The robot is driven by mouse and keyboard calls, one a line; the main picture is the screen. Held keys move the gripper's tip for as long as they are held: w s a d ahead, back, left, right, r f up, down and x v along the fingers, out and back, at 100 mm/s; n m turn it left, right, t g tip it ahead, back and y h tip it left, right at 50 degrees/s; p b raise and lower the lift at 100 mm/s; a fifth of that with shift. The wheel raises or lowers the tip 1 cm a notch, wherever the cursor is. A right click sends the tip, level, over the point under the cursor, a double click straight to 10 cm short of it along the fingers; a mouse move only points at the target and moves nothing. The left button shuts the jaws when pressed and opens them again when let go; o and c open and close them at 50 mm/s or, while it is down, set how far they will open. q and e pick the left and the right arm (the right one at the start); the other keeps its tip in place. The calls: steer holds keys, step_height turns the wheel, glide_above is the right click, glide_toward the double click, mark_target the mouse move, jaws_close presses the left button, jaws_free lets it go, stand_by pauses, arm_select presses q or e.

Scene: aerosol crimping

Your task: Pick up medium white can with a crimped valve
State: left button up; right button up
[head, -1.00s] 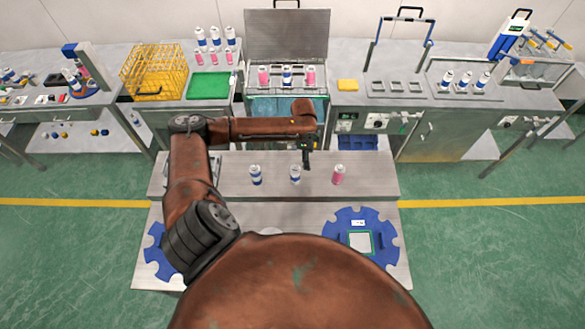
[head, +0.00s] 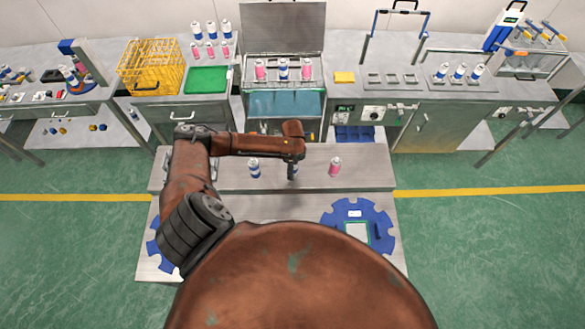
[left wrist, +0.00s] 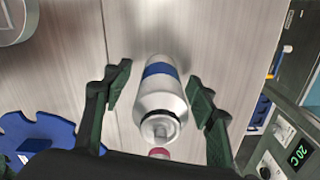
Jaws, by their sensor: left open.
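A white can with a blue band (left wrist: 160,95) stands between the fingers of my left gripper (left wrist: 160,92) in the left wrist view. The fingers are open, with a gap on each side of the can. A stem shows on the can's top, with a small pink-red part near it; I cannot tell how the valve is fixed. In the head view my left gripper (head: 293,168) is over the middle of the near table and hides most of this can. Another white and blue can (head: 254,169) stands to its left and a pink can (head: 335,167) to its right. My right gripper is not in view.
The near table (head: 375,172) has blue notched fixtures (head: 380,225) at its front. Behind stand a yellow basket (head: 150,66), a green tray (head: 207,80), a water bath (head: 285,103) with cans above it, and a rack of white cans (head: 459,72).

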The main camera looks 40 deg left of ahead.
arm_select(q)
steer(key=shift+f, duration=0.3)
steer(key=shift+c, duration=0.3)
steer(key=c, duration=1.2)
